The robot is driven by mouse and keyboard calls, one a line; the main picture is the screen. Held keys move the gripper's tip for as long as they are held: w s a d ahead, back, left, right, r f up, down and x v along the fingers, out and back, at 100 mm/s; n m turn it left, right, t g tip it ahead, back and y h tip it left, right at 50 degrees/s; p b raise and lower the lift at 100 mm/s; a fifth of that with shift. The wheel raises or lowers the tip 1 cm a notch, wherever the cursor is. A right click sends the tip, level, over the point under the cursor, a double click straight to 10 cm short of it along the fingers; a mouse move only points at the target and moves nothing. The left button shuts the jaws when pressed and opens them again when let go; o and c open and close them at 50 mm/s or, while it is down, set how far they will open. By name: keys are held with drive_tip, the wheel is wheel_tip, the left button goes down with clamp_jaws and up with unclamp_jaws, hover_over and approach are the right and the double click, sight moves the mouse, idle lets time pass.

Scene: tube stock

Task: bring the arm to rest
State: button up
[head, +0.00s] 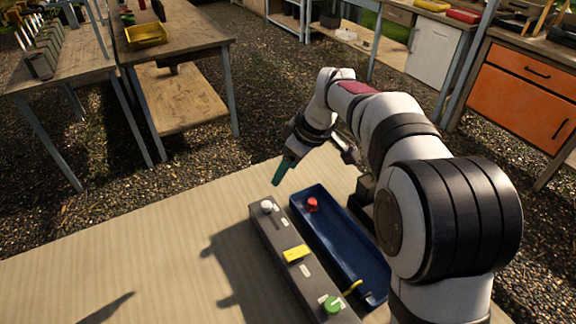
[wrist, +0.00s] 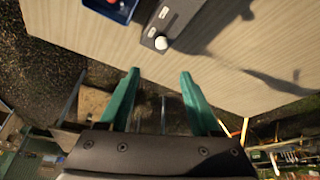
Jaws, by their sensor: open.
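My gripper (head: 283,172) is held out over the far edge of the pale wooden table (head: 150,255), beyond the far end of the grey rack. In the wrist view its two teal fingers (wrist: 160,76) are apart, with nothing between them. The long grey rack (head: 275,233) carries a white-topped tube (head: 267,205), a yellow block-shaped piece (head: 296,254) and a green-topped tube (head: 332,304). A blue tray (head: 340,243) lies right beside the rack. It holds a red-capped piece (head: 312,204) at its far end and a small yellow piece (head: 352,287) near its near end.
The table's left part is clear apart from shadows. Other workbenches (head: 175,45) stand away on the gravel floor, one with a yellow bin (head: 146,33). An orange cabinet (head: 520,90) stands at the right. My arm covers part of the tray's right side.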

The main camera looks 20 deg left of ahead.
drive_tip(key=s+d+r+m+g+h, duration=0.1)
drive_tip(key=s+d+r+m+h, duration=0.15)
drive_tip(key=s+d+m, duration=1.25)
drive_tip(key=s+d+f+m, duration=0.2)
drive_tip(key=s, duration=0.6)
drive_tip(key=s+d+f+m, duration=0.2)
drive_tip(key=s+d, duration=0.1)
drive_tip(key=s, duration=0.6)
drive_tip(key=shift+f+m+g, duration=0.15)
drive_tip(key=shift+m+g, duration=0.25)
